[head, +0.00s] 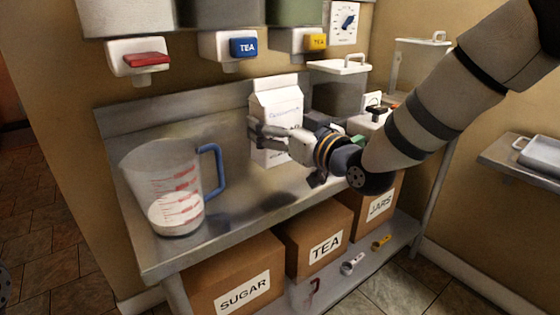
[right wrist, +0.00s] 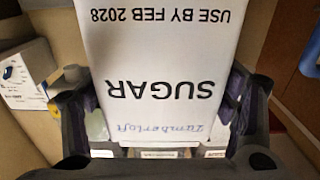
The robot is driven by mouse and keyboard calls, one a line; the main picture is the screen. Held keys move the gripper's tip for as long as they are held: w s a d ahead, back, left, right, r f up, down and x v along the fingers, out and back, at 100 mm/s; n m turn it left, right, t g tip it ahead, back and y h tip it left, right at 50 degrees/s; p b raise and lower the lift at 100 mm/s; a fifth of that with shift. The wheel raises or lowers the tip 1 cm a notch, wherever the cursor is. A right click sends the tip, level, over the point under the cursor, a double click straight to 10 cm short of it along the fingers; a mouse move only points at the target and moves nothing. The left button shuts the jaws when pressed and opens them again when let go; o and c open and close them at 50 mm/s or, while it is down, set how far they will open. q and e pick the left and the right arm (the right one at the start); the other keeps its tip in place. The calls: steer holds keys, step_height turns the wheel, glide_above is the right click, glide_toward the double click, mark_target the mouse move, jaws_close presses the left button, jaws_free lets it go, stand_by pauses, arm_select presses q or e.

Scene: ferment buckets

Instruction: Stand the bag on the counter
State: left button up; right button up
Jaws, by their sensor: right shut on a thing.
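The white sugar bag (head: 277,101) is upright, folded top up, towards the back of the metal counter (head: 240,200). My left gripper is not in view.
A measuring jug (head: 165,180) of white contents with a blue handle stands left on the counter. A lidded container (head: 338,90) is behind the gripper. Dispensers with red (head: 146,58), blue (head: 244,47) and yellow taps hang above. Boxes (head: 235,280) sit on the lower shelf. The counter's front middle is clear.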

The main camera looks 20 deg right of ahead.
mark_target(285, 154)
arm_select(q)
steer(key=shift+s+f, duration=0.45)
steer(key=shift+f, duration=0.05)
arm_select(e)
step_height(285, 154, down, 5)
steer(key=shift+f, duration=0.2)
steer(key=shift+f+b, duration=0.15)
steer(key=shift+b, duration=0.15)
steer(key=o, duration=1.6)
